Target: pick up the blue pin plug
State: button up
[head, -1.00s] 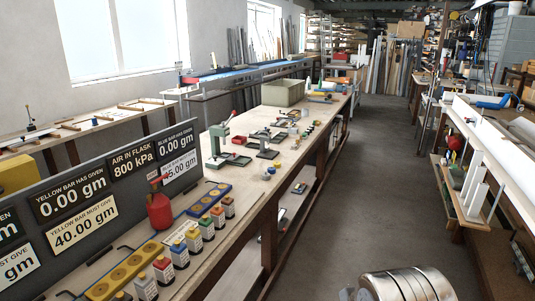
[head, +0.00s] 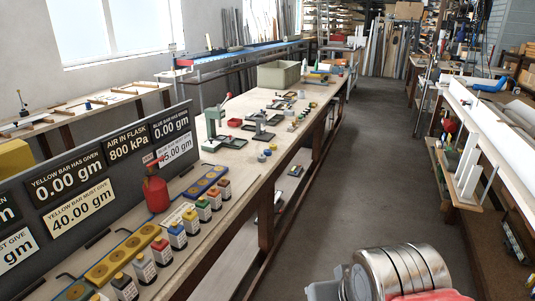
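A small blue piece (head: 267,152) lies on the long wooden workbench (head: 232,212), near its right edge, beside a small greyish piece. Another small blue piece (head: 88,105) stands on the bench at the far left. Both are too small to tell which, if either, is the blue pin plug. My gripper's fingers are not in view. Only a rounded metal part of my arm, with red at its lower edge, shows at the bottom right, well away from both blue pieces.
A red flask (head: 156,190), several colour-capped bottles (head: 178,236) and blue and yellow bars (head: 130,247) crowd the near bench before a display panel (head: 85,180). A green press (head: 213,128) stands farther back. The floor aisle (head: 345,170) right of the bench is clear.

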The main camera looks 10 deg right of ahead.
aim_at(269, 153)
jog(key=z, duration=0.95)
jog(key=i, duration=3.2)
